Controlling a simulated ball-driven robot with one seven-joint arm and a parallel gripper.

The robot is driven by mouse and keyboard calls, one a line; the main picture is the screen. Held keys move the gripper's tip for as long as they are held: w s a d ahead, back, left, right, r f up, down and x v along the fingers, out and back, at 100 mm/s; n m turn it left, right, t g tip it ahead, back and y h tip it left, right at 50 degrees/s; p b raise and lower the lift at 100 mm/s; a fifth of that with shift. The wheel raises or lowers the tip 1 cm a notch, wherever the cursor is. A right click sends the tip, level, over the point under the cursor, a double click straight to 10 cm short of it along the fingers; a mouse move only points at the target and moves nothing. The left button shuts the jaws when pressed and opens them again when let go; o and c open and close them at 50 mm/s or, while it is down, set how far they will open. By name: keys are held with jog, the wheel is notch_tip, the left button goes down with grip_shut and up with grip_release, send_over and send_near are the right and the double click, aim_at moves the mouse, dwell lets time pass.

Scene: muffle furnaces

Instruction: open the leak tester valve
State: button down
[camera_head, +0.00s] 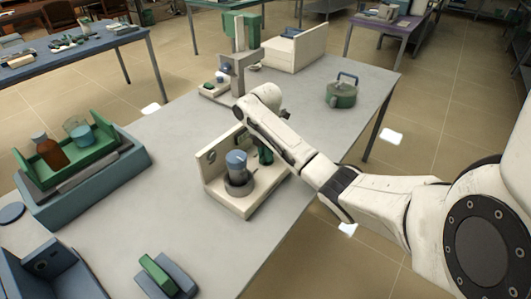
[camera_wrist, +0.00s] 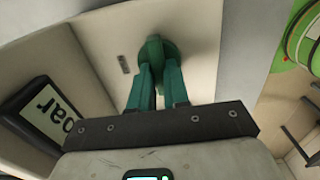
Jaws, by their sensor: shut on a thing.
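The leak tester (camera_head: 243,206) is a cream L-shaped stand on the grey table, with a blue-capped cylinder (camera_head: 236,163) in a dark ring on its base. In the wrist view its green valve (camera_wrist: 155,46) has a round base and a raised grip on the cream panel. In the head view my gripper (camera_head: 265,152) is at the tester's right end, and my arm hides the valve.
A green tray (camera_head: 75,151) with a brown bottle and a beaker is at the left. A green-and-blue block (camera_head: 164,277) lies in front. Bare tabletop lies left of the tester.

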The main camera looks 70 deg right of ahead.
jog(key=shift+r+m+p, duration=0.1)
jog(key=shift+m+p, duration=0.25)
jog(key=shift+m, duration=0.05)
jog(key=m+p, duration=0.2)
jog(key=m, duration=0.1)
jog(key=shift+w+r, duration=0.1)
jog(key=shift+w, duration=0.05)
jog(key=m+p, duration=0.3)
jog(key=m, duration=0.2)
jog(key=shift+w+d, duration=0.1)
jog(key=m+p, duration=0.1)
jog(key=m, duration=0.3)
jog(key=shift+d+m+p, duration=0.1)
jog(key=shift+m+p, duration=0.25)
jog(key=shift+m, duration=0.05)
jog(key=shift+d+m+p, duration=0.15)
jog(key=shift+m+p, duration=0.25)
jog(key=shift+m, duration=1.8)
jog(key=c, duration=1.1)
grip_release()
jog(key=shift+f, duration=0.2)
